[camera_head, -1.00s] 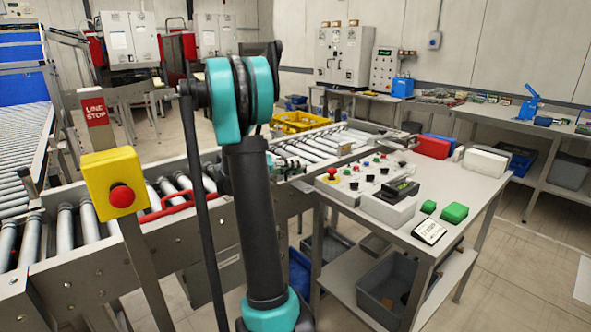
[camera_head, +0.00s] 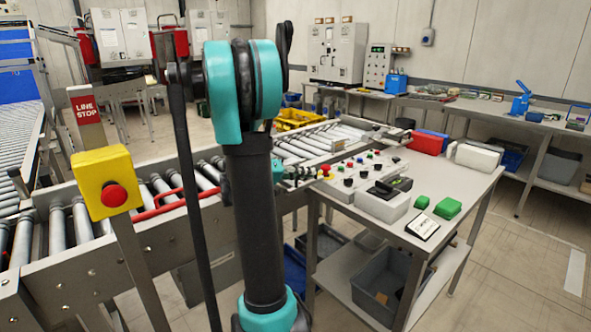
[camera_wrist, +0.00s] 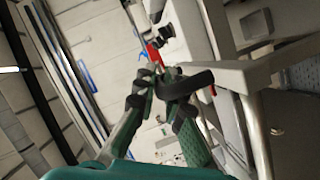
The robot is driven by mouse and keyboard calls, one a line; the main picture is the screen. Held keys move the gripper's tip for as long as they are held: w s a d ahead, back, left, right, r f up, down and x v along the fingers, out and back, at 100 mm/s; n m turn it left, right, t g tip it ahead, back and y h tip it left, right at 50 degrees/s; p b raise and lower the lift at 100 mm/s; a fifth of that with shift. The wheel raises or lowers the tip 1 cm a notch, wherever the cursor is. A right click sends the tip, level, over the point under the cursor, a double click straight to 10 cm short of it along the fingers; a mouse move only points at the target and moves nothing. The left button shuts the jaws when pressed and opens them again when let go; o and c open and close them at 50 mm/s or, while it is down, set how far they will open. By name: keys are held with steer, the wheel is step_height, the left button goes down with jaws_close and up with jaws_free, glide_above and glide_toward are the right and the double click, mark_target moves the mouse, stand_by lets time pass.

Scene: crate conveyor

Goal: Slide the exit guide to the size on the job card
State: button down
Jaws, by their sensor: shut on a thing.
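My gripper (camera_wrist: 165,88) shows in the wrist view with its green and black fingers closed around a dark rounded piece (camera_wrist: 187,84), which looks like a handle or knob. In the head view my gripper (camera_head: 298,176) is at the conveyor's near side, beside the control table, partly hidden behind my arm. I cannot clearly tell the exit guide apart from the conveyor's rails there.
The roller conveyor (camera_head: 150,238) runs behind my arm. A yellow stop box (camera_head: 96,163) with a red button stands on a post at left. The control table (camera_head: 466,186) carries a button panel, green blocks (camera_head: 448,208) and a red bin (camera_head: 428,143). Open floor lies at right.

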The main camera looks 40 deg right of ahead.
steer(key=shift+s, duration=0.7)
steer(key=c, duration=1.9)
jaws_free()
steer(key=shift+s, duration=0.1)
steer(key=v, duration=1.2)
